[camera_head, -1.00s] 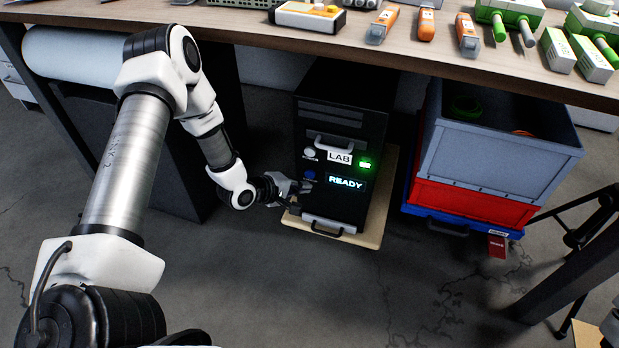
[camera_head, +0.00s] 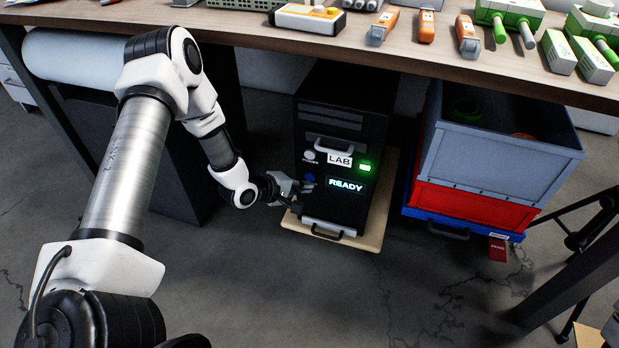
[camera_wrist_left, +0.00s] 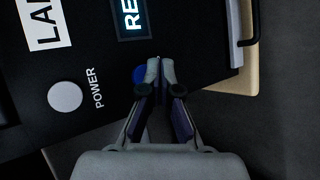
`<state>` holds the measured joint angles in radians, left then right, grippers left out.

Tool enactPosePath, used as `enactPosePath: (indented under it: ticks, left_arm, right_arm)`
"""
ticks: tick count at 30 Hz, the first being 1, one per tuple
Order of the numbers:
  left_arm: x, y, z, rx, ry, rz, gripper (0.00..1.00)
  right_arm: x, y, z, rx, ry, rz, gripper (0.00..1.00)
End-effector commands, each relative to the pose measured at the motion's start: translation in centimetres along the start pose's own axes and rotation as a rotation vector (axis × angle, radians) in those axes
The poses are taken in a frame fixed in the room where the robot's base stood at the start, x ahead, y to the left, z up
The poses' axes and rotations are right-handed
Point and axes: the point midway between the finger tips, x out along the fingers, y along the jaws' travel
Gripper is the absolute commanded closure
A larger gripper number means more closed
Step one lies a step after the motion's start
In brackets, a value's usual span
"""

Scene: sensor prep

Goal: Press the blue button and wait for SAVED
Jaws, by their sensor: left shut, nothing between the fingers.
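The black computer case (camera_head: 338,125) stands on a wooden board under the table. Its display (camera_head: 346,185) reads READY, and a green light (camera_head: 365,167) glows above it. The blue button (camera_head: 309,177) is on the front panel, left of the display. My left gripper (camera_head: 305,187) is shut and empty at the panel, just below the button. In the left wrist view the fingertips (camera_wrist_left: 160,62) partly cover the blue button (camera_wrist_left: 139,74); I cannot tell whether they touch it. My right gripper is not in view.
A round white POWER button (camera_wrist_left: 65,97) sits beside the blue one. Stacked grey (camera_head: 490,155) and red (camera_head: 470,203) crates stand to the right on a blue base. The tabletop (camera_head: 290,42) overhangs the case and holds several tools. The floor in front is clear.

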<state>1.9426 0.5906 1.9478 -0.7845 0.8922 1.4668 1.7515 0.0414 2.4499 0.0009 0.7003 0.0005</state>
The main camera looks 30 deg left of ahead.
Motion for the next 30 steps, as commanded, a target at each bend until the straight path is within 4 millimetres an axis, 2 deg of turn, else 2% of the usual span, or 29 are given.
enactPosePath:
  ticks: [30]
  left_arm:
    - [0.58, 0.48, -0.43, 0.000, 0.000, 0.000, 1.00]
  right_arm:
    - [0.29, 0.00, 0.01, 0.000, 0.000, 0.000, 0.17]
